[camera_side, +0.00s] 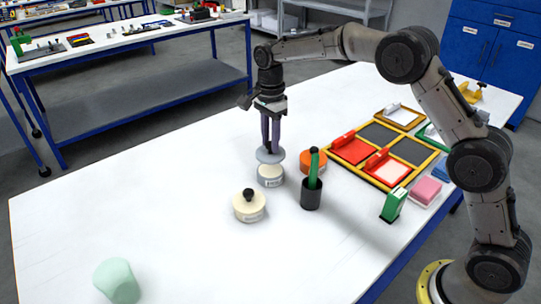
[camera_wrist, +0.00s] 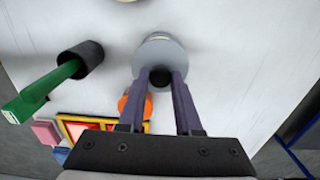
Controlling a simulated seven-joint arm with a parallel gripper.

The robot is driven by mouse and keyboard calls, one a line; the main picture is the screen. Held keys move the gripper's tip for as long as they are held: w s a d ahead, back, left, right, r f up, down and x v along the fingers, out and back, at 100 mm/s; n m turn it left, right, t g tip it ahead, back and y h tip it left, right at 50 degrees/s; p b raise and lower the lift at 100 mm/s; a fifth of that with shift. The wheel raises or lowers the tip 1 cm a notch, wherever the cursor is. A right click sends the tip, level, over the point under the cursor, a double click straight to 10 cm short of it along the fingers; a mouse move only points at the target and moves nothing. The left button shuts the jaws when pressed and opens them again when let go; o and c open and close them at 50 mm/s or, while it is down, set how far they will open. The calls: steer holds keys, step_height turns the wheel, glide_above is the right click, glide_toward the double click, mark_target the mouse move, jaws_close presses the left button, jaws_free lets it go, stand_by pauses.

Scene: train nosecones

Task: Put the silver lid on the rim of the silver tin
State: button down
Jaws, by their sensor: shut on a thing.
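The silver lid (camera_side: 270,154) is a grey disc with a dark knob, held level by my gripper (camera_side: 270,149). My gripper's two fingers are shut on the knob. In the side view the lid is just above the silver tin (camera_side: 270,178), a round pale-grey tin standing on the table, roughly in line with it. I cannot tell whether lid and tin touch. In the wrist view the lid (camera_wrist: 161,52) sits between the fingertips (camera_wrist: 160,77) and hides most of the tin.
A cream tin with a black-knobbed lid (camera_side: 249,206) stands in front. A black cup with a green item (camera_side: 312,193) and an orange tin (camera_side: 312,161) stand close at right. Framed trays (camera_side: 384,152) lie beyond. A mint block (camera_side: 117,281) is front left.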

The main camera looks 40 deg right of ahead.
mark_target(270, 152)
step_height(270, 152, down, 5)
steer(key=shift+r, duration=0.1)
steer(key=shift+f, duration=0.2)
steer(key=c, duration=0.6)
jaws_free()
step_height(270, 152, up, 12)
steer(key=shift+r, duration=0.25)
